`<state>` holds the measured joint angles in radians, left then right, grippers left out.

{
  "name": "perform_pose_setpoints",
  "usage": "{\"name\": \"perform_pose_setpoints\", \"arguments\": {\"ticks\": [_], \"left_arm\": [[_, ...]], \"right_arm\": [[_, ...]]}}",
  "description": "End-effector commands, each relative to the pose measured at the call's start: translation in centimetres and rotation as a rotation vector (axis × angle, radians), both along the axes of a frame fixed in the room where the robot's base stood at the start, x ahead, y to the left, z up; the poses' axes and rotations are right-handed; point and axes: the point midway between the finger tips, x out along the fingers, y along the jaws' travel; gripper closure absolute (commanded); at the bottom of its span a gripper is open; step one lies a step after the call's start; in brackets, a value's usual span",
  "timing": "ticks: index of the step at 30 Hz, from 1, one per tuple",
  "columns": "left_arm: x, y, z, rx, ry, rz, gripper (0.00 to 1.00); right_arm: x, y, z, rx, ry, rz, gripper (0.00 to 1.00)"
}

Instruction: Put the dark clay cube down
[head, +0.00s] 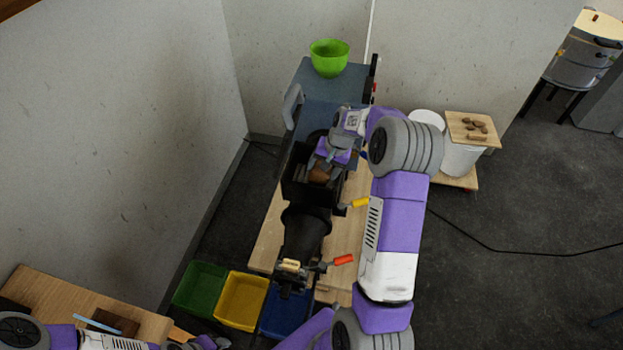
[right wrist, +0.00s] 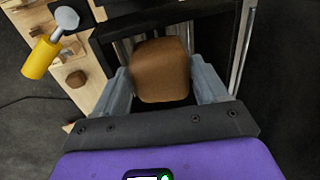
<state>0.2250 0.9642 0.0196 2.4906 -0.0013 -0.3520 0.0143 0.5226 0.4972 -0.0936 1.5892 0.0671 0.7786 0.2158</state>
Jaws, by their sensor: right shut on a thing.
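A brown clay cube (right wrist: 160,70) with rounded edges sits between the two grey fingers of my right gripper (right wrist: 162,88), which is shut on it. In the head view the cube (head: 320,174) shows just below my right gripper (head: 325,163), over the black open box (head: 292,191) on the bench. The right wrist view shows dark walls and metal rails around the cube; I cannot tell whether it touches the bottom. My left gripper (head: 207,343) shows only partly at the bottom edge of the head view, and its fingers are not clear.
A black cylinder (head: 303,232) adjoins the box, with yellow (head: 360,203) and orange (head: 343,259) handles nearby. Green (head: 200,287), yellow (head: 241,300) and blue (head: 284,315) bins stand below. A green bowl (head: 329,58) is at the far end. Brown lumps lie on a board (head: 458,123) at right.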

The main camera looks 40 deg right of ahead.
Motion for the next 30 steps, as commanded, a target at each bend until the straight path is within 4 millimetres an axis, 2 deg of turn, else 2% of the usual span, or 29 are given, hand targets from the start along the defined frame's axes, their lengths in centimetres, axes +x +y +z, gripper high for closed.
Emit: {"name": "perform_pose_setpoints", "arguments": {"ticks": [3,11,15,19,26,30], "left_arm": [[0.0,0.0,0.2,0.0,0.0,0.0,0.57],[0.0,0.0,0.3,0.0,0.0,0.0,0.57],[0.0,0.0,0.5,0.0,0.0,0.0,0.57],[0.0,0.0,1.6,0.0,0.0,-0.001,0.57],[0.0,0.0,3.0,0.0,0.0,0.0,0.57],[0.0,0.0,3.2,0.0,0.0,0.0,0.57]], "right_arm": [[0.5,0.4,-2.1,0.001,-0.001,0.0,0.8],[1.1,0.7,-4.0,-0.001,-0.003,-0.001,0.8],[1.6,1.3,-6.4,0.0,0.001,0.001,0.8],[2.3,1.8,-5.5,-0.071,0.077,0.007,0.8],[3.1,2.4,-5.5,-0.189,0.227,0.006,0.8],[2.9,2.2,-7.0,-0.191,0.235,-0.002,0.8]]}}
